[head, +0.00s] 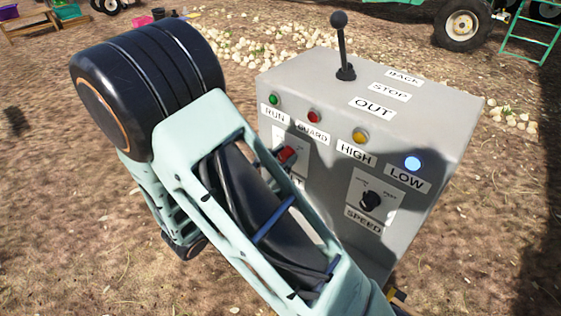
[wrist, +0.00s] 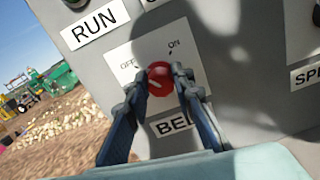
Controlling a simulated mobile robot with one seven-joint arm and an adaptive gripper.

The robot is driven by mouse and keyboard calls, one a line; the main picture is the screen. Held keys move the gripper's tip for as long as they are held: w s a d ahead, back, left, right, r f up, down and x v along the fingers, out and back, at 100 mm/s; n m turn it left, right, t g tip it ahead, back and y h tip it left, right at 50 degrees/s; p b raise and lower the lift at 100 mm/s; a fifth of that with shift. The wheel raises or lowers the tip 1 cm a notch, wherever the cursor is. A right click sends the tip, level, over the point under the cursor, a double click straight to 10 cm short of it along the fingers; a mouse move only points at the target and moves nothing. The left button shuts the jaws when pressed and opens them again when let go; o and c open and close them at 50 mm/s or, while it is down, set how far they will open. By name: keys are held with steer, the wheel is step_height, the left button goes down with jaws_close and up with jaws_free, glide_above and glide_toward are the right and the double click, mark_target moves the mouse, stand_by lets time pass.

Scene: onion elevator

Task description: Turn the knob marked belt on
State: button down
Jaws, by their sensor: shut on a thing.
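The belt knob (wrist: 160,78) is red and sits on a white plate (wrist: 122,62) with OFF at its upper left and ON at its upper right. The label below it reads BEL, its end covered by a finger. My gripper (wrist: 162,88) is shut on the knob, one finger on each side. A pale line on the knob's face is too small to read surely. In the head view the red knob (head: 286,154) shows just past my arm, which hides most of its plate and label.
The grey control box (head: 300,85) carries a black lever (head: 341,50) on top and a black speed knob (head: 371,200) at right. The blue lamp (head: 413,162) above LOW looks lit. Onions lie on the ground behind.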

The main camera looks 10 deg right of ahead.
steer(key=m+b, duration=0.4)
steer(key=shift+f, duration=0.3)
steer(key=m+b, duration=0.5)
steer(key=shift+f+b, duration=0.1)
steer(key=shift+b, duration=0.25)
steer(key=m+b, duration=0.5)
steer(key=b, duration=0.2)
steer(key=shift+s, duration=0.1)
steer(key=m+b, duration=0.2)
steer(key=shift+b, duration=0.35)
steer(key=shift+r, duration=0.25)
steer(key=c, duration=1.7)
jaws_free()
steer(key=shift+o, duration=0.2)
steer(key=v, duration=1.2)
